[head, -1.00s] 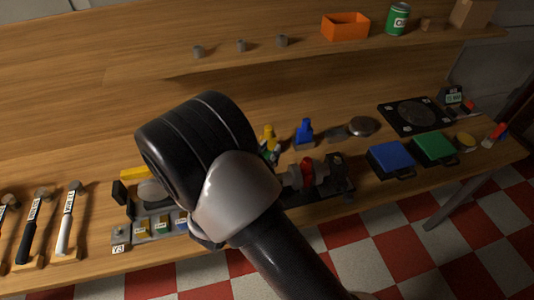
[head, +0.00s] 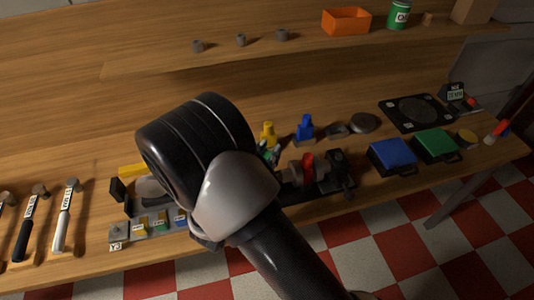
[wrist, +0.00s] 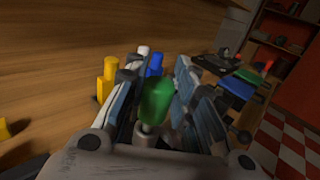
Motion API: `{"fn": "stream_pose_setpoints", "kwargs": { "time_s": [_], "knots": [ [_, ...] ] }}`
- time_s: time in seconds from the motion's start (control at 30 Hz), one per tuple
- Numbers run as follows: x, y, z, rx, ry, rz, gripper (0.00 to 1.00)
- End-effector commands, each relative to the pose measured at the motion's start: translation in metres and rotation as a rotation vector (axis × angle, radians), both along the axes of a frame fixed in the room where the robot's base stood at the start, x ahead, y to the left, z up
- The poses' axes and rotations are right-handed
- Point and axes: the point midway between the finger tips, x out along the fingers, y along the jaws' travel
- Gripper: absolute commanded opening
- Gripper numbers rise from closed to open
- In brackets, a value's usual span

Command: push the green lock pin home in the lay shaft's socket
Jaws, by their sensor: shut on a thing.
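The green lock pin (wrist: 156,101) stands between the two fingers of my gripper (wrist: 158,93) in the wrist view, above a grey round piece. Whether the pin is seated in a socket cannot be told. My gripper is shut on the pin. In the head view my dark arm and its grey joint cover most of the gripper. A dark shaft assembly with a red part (head: 308,161) lies on the bench just right of my arm. I cannot tell for sure that it is the lay shaft, and its socket is hidden.
Yellow (head: 268,132) and blue (head: 305,128) pieces stand close behind the gripper. A blue case (head: 391,156) and a green case (head: 435,145) lie to the right. Hammers (head: 64,215) lie at the left. A shelf (head: 150,70) runs along the back.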

Motion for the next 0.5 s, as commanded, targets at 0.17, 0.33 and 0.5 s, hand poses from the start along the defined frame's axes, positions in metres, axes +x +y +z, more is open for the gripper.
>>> {"fn": "stream_pose_setpoints", "kwargs": {
  "time_s": [0.17, 0.33, 0.5],
  "knots": [
    [0.0, 0.0, -0.007, 0.0, 0.0, 0.0, 0.0],
    [0.0, 0.0, -0.012, 0.0, 0.0, 0.0, 0.0],
    [0.0, 0.0, -0.017, 0.0, 0.0, 0.0, 0.0]
  ]
}}
